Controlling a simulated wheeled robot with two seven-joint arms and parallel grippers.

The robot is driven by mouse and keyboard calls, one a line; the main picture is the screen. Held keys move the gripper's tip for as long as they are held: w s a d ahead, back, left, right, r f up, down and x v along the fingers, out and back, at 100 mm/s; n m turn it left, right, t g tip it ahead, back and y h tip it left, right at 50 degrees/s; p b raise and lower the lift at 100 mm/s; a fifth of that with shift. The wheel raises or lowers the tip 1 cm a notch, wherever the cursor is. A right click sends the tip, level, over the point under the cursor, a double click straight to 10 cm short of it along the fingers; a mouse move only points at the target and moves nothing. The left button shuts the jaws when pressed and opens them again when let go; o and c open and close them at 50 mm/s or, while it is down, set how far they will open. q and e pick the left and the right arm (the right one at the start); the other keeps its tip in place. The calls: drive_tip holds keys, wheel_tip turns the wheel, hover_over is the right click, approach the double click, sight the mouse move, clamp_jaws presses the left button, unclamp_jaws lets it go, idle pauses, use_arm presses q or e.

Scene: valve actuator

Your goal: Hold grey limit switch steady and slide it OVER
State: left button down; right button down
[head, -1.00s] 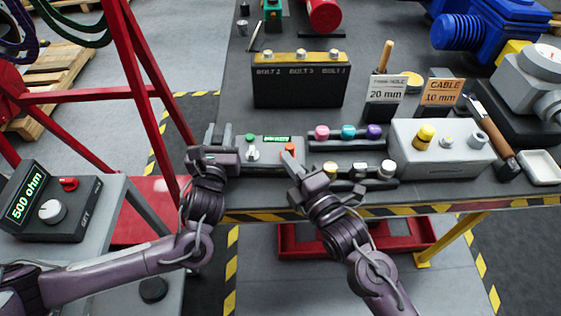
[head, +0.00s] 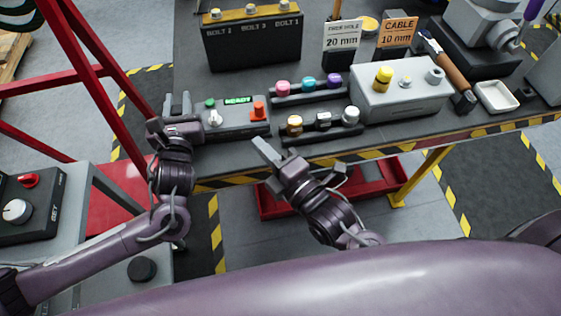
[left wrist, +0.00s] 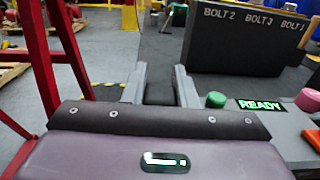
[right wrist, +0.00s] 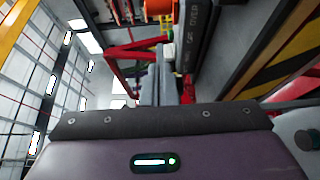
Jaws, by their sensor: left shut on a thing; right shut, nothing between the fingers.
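A grey box with a lit READY display (head: 238,100), a green button, a white knob and an orange-red piece (head: 258,111) stands near the table's front edge. My left gripper (head: 178,107) is at the box's left end. In the left wrist view its fingers (left wrist: 160,88) are closed around a dark grey piece (left wrist: 158,93), mostly hidden; I cannot tell for sure whether this is the grey limit switch. My right gripper (head: 266,153) is shut and empty, in front of the box near the table edge. It also shows in the right wrist view (right wrist: 160,72).
Dark racks with coloured knobs (head: 308,84) and with round pieces (head: 322,122) lie right of the box. A larger grey box with a yellow knob (head: 402,95) is further right. A dark bolt box (head: 253,45) stands behind. Red frame bars (head: 95,70) rise at left.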

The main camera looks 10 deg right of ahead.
use_arm(q)
drive_tip(key=shift+s+f, duration=0.15)
drive_tip(key=shift+f, duration=0.15)
use_arm(e)
drive_tip(key=v, duration=0.5)
drive_tip(key=shift+s+d, duration=0.1)
drive_tip(key=shift+s, duration=0.15)
use_arm(q)
drive_tip(key=c, duration=1.5)
unclamp_jaws()
drive_tip(key=o, duration=0.4)
drive_tip(key=shift+r, duration=0.2)
